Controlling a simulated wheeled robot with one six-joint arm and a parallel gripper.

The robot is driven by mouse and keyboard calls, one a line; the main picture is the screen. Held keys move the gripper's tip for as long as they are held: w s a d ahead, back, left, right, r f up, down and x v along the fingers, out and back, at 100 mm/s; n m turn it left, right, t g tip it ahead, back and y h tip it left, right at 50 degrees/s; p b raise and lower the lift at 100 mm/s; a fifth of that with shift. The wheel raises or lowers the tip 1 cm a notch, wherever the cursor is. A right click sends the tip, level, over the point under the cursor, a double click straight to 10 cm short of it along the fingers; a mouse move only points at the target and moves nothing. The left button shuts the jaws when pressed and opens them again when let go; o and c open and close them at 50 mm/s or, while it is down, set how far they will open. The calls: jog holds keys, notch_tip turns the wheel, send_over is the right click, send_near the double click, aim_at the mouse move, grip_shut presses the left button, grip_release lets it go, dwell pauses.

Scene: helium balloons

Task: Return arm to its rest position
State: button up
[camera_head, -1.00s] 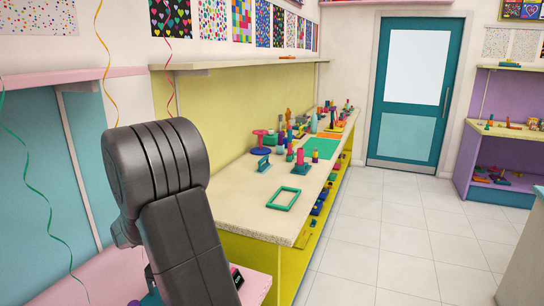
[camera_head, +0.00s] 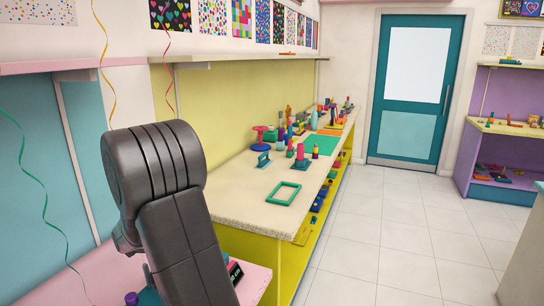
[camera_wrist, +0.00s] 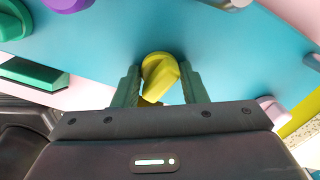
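My arm (camera_head: 165,200) stands folded at the left of the head view, and its gripper is hidden there. In the wrist view my gripper (camera_wrist: 160,92) shows two dark green fingers spread apart. A yellow rounded piece (camera_wrist: 158,75) shows between the fingers, over a blue surface (camera_wrist: 225,60). Blue shows between it and the right finger, so it does not look gripped. I cannot tell how far beyond the fingertips it is.
A long workbench (camera_head: 235,200) with a green frame (camera_head: 284,193) and several small colourful items runs along the left wall. White floor (camera_head: 385,240) is clear up to the teal door (camera_head: 408,85). Curled ribbons (camera_head: 104,60) hang near my arm.

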jog(key=shift+n, duration=2.1)
jog(key=shift+d, duration=0.1)
